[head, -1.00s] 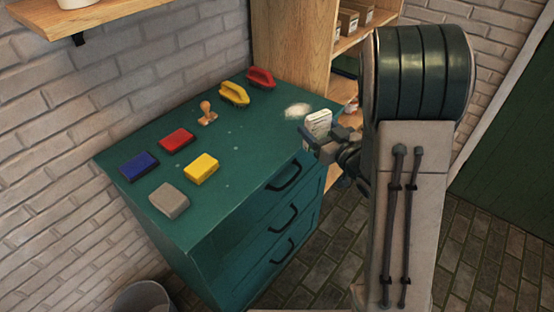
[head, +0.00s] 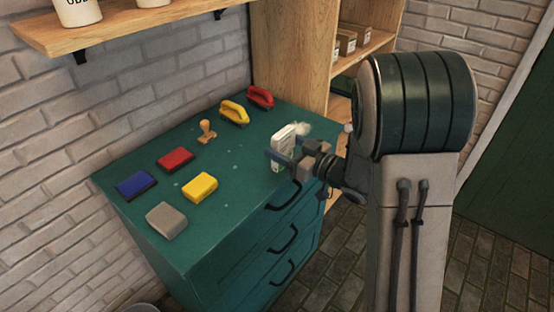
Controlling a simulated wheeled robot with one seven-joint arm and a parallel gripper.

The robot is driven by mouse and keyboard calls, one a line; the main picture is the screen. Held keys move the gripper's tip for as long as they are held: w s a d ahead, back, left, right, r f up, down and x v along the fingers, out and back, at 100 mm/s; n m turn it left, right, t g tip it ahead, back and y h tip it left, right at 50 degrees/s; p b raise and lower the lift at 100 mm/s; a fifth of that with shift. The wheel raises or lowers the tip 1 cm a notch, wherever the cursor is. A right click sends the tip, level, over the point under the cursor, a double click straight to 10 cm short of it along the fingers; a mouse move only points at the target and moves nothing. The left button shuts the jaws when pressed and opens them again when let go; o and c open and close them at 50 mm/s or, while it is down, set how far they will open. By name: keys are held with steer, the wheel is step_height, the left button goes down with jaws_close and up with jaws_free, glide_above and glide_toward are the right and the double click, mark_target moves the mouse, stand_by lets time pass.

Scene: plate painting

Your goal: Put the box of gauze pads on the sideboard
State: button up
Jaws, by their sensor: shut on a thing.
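The box of gauze pads (head: 284,147) is a small white box with faint print, upright at the right front part of the sideboard top. My gripper (head: 284,158) is shut on it from the right, with its fingers along the box's sides. The green sideboard (head: 225,185) has several drawers with dark handles. I cannot tell whether the box's base touches the top or hangs just above it.
On the sideboard are a blue pad (head: 137,184), a red pad (head: 175,158), a yellow block (head: 200,186), a grey block (head: 166,220), a wooden stamp (head: 207,131), and yellow (head: 234,112) and red (head: 261,97) handled tools. A wooden shelf unit (head: 290,60) stands behind.

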steer(key=shift+w+a+f, duration=0.2)
steer(key=shift+a+f, duration=0.1)
steer(key=shift+f, duration=0.6)
steer(key=shift+w+a+f, duration=0.2)
steer(key=shift+a+f, duration=0.1)
steer(key=shift+f, duration=0.55)
steer(key=shift+w+a+f, duration=0.2)
steer(key=shift+a+f, duration=0.1)
steer(key=shift+f, duration=0.6)
steer(key=shift+f, duration=0.25)
steer(key=o, duration=1)
steer(key=shift+r, duration=0.1)
steer(key=shift+c, duration=0.2)
